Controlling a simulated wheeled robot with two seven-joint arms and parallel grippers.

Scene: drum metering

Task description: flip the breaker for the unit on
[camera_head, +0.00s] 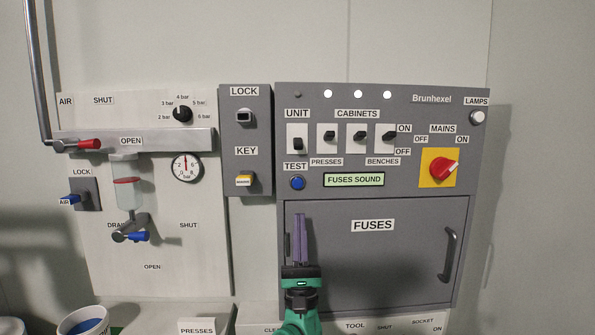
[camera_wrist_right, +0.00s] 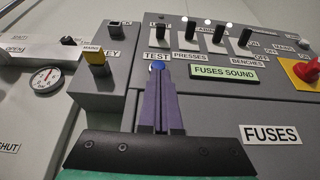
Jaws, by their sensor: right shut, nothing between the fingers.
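The UNIT breaker (camera_head: 297,145) is a black toggle on a white plate at the left of the grey Brunhexel panel; its lever sits low, on the OFF side. It also shows in the wrist view (camera_wrist_right: 161,38). The small lamp (camera_head: 298,94) above it is dark. My right gripper (camera_head: 300,216) points up in front of the FUSES door, below the blue TEST button (camera_head: 297,182) and the breaker. Its purple fingers (camera_wrist_right: 157,80) are shut together with nothing between them, apart from the breaker. My left gripper is not in view.
The cabinet breakers (camera_head: 328,134), (camera_head: 360,134) and (camera_head: 387,134) stand right of UNIT, under three lit lamps. A red MAINS knob (camera_head: 443,168) is further right. The yellow-topped KEY switch (camera_head: 245,181) is left. The FUSES door (camera_head: 385,265) is closed, with a handle (camera_head: 450,254).

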